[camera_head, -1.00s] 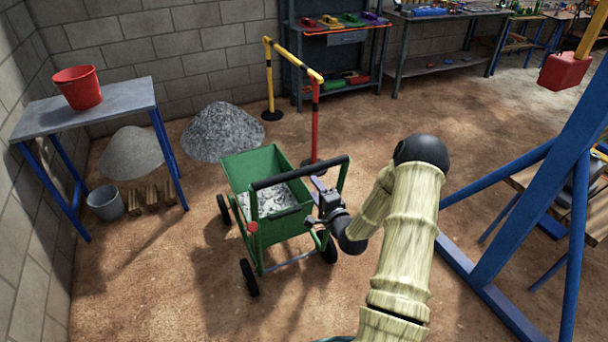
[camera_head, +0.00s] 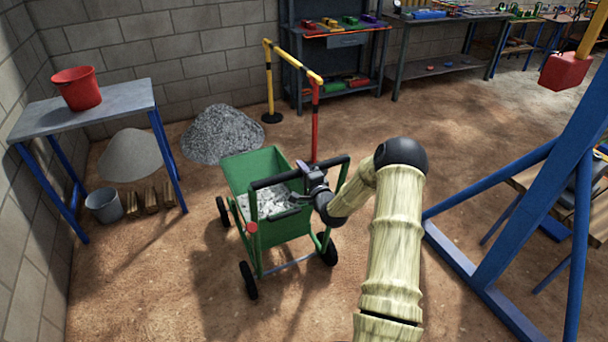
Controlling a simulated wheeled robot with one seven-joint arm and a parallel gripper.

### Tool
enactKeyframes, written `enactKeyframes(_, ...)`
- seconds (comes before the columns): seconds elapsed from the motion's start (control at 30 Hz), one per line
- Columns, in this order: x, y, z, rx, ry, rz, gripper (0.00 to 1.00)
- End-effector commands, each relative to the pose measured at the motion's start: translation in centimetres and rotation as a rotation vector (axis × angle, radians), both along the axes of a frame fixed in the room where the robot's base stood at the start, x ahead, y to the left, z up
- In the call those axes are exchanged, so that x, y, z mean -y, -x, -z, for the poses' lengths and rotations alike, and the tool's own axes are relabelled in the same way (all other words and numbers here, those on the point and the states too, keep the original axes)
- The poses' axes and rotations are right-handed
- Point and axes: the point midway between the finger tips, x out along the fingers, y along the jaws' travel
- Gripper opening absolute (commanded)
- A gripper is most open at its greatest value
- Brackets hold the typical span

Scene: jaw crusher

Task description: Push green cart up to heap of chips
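The green cart (camera_head: 268,163) stands on the dirt floor near the middle, with grey chips (camera_head: 272,202) inside it. Its black push handle (camera_head: 272,181) faces me. The heap of chips (camera_head: 222,134), coarse and grey, lies on the floor beyond the cart, up and to the left, with a stretch of floor between them. My gripper (camera_head: 304,181) is at the right part of the handle, over the cart's near right side. It is small here, and I cannot tell whether its fingers are open or closed around the bar.
A finer grey heap (camera_head: 131,155) lies left, near a bucket (camera_head: 104,205) and wood blocks (camera_head: 151,196). A blue-legged table (camera_head: 125,98) holds a red bucket (camera_head: 78,88). A yellow-red barrier (camera_head: 293,60) stands behind the cart. A blue frame (camera_head: 510,215) is at right.

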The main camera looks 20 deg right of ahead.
Motion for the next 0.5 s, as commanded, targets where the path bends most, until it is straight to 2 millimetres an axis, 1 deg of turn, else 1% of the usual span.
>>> enactKeyframes(0.03,0.00,0.01,0.00,0.000,0.000,0.000,0.18)
enactKeyframes(0.1,0.00,0.02,-0.01,0.001,0.000,0.000,0.04)
enactKeyframes(0.13,0.00,0.01,-0.02,0.001,0.000,0.000,0.00)
enactKeyframes(0.5,0.01,0.02,-0.06,0.002,0.001,0.000,0.00)
